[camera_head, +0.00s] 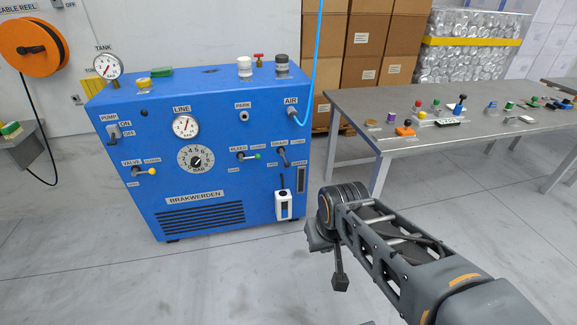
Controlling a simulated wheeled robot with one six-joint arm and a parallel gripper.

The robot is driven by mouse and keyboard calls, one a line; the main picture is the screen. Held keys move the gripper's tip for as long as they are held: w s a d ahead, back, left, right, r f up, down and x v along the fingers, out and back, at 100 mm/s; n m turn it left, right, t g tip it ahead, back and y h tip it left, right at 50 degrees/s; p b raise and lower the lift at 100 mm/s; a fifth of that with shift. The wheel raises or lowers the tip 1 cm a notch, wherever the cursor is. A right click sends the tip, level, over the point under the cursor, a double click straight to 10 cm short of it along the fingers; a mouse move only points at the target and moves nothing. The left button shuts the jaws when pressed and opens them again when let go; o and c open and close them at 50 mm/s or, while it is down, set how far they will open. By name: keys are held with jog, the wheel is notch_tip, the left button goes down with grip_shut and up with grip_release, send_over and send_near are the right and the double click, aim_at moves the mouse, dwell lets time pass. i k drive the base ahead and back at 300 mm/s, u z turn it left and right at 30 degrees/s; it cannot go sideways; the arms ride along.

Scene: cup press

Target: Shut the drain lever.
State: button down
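The drain lever (284,158) is a small dark handle on the right part of the blue machine's front, under a label that seems to read DRAIN. Its handle appears to point down, and small labels stand to its upper right and lower left, too small to read surely. A white bottle (284,206) hangs below it under a dark outlet. My arm reaches in from the lower right, and my gripper (340,283) seems to be the dark end hanging below its front joint. It is well below and right of the lever, apart from the machine. Its fingers cannot be made out.
A grey table (370,105) with small parts stands right. Open floor lies in front.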

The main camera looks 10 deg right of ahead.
aim_at(287, 164)
jog(key=z, duration=0.35)
jog(key=i, duration=1.15)
jog(key=u, duration=0.35)
